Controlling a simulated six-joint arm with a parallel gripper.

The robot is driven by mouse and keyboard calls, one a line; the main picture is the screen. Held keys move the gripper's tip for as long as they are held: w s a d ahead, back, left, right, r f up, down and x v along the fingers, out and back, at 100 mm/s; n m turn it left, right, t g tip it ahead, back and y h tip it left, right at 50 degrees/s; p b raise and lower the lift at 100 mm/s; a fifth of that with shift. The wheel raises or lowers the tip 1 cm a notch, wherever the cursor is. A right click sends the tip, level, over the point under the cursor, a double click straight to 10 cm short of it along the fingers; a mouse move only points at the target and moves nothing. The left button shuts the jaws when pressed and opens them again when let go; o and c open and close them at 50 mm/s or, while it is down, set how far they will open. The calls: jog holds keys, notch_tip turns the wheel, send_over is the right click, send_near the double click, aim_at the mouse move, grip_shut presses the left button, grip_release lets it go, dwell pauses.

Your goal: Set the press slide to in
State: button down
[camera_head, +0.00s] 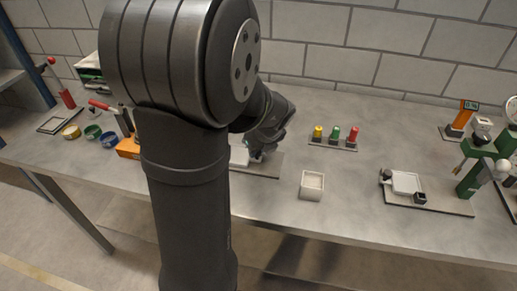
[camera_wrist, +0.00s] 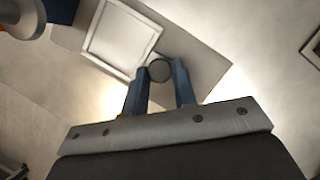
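My gripper (camera_wrist: 160,72) is low over a grey base plate (camera_wrist: 212,62), with its two blue-grey fingers on either side of a dark round knob (camera_wrist: 159,69). The fingers appear to touch the knob on both sides. The knob is beside the corner of a square white tray (camera_wrist: 122,38) on the same plate. In the head view my arm hides most of this fixture; part of its plate (camera_head: 262,166) shows. The frames do not show which one is the press slide.
A white open box (camera_head: 312,186) stands right of the fixture. Yellow, green and red buttons (camera_head: 335,135) are behind it. The bench between box and right fixture is clear.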

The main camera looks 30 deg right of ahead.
aim_at(248, 157)
jog(key=shift+w+a, duration=1.25)
jog(key=c, duration=1.2)
grip_release()
jog(key=shift+w+a, duration=0.1)
jog(key=shift+o, duration=0.2)
jog(key=shift+r, duration=0.1)
jog(key=shift+s+r, duration=0.2)
jog(key=shift+r, duration=0.1)
jog(key=v, duration=1.6)
jog(key=shift+s+r, duration=0.2)
jog(key=shift+r, duration=0.1)
jog(key=shift+f, duration=0.15)
